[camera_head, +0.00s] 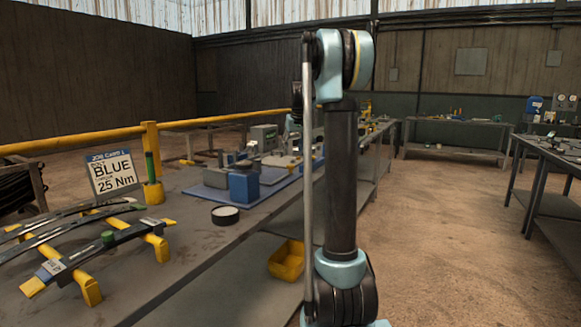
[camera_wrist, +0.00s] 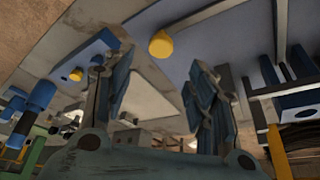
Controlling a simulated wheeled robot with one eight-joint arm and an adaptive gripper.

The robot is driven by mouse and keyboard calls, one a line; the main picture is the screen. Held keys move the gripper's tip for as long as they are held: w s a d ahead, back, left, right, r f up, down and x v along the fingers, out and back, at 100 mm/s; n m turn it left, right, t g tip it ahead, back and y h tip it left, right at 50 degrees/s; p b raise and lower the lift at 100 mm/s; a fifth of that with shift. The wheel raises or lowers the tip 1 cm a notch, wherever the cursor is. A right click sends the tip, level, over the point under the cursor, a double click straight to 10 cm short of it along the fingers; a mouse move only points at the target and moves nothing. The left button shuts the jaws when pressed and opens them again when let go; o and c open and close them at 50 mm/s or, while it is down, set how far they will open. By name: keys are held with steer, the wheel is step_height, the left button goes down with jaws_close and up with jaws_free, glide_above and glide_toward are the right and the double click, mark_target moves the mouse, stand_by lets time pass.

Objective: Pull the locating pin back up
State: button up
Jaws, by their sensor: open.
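My gripper (camera_wrist: 158,80) is open and empty in the wrist view, its two blue-grey fingers spread apart. A yellow round-topped knob (camera_wrist: 161,44) shows beyond and between the fingertips, apart from them. A smaller yellow knob (camera_wrist: 77,74) sits on a blue piece at the left, near the left finger. I cannot tell for sure which of these is the locating pin, nor how far it is pushed in. In the head view the bench fixtures stand on a blue mat (camera_head: 207,195); my arm hides part of that area, and the fingers cannot be made out there.
A blue block (camera_head: 244,187) stands on the mat's near edge, with a round dark tin (camera_head: 225,215) before it. Leaf springs on yellow supports and a "BLUE 25 Nm" sign (camera_head: 112,173) are at left. A yellow bin (camera_head: 287,261) sits below the bench.

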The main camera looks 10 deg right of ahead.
mark_target(291, 165)
steer(key=x, duration=0.9)
steer(key=shift+f, duration=0.15)
steer(key=shift+c, duration=0.4)
